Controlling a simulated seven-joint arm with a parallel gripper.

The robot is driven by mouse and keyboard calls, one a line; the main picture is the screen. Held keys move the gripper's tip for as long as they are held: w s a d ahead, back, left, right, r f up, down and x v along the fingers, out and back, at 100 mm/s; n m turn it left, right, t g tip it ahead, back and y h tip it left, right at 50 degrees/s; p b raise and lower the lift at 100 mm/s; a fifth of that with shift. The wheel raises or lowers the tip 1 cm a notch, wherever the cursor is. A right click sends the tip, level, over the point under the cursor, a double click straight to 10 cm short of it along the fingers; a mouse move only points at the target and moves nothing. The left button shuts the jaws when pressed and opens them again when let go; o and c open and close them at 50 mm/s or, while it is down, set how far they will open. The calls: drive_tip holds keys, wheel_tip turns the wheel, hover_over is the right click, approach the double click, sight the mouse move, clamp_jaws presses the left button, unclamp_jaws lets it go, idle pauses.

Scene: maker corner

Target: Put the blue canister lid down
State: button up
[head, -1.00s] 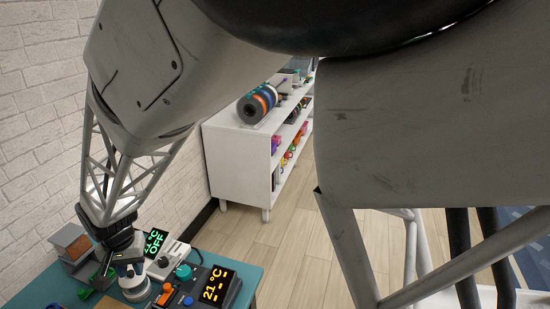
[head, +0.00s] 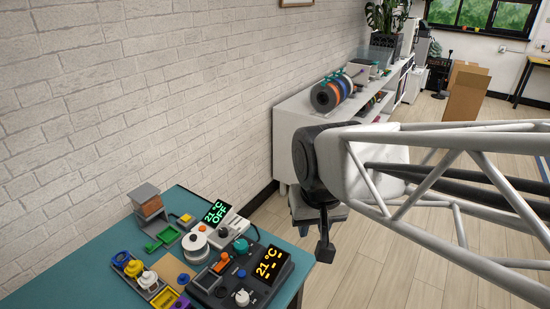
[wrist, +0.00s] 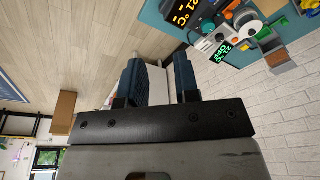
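My gripper (wrist: 160,78) shows two dark blue fingers with a clear gap between them in the wrist view, open and holding nothing. In the head view my gripper (head: 325,240) hangs off the table's right side, over the floor by the white shelf. I cannot pick out a blue canister lid for certain. A white round canister-like body (head: 195,246) stands on the teal table among the devices; it also shows in the wrist view (wrist: 250,30). A teal round knob or lid (head: 241,244) sits right of it.
A white shelf (head: 290,125) stands behind. The table's left part is bare.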

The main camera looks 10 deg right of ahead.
drive_tip(key=s+d, duration=0.2)
drive_tip(key=s, duration=0.3)
drive_tip(key=shift+d+r, duration=0.35)
drive_tip(key=shift+d, duration=0.05)
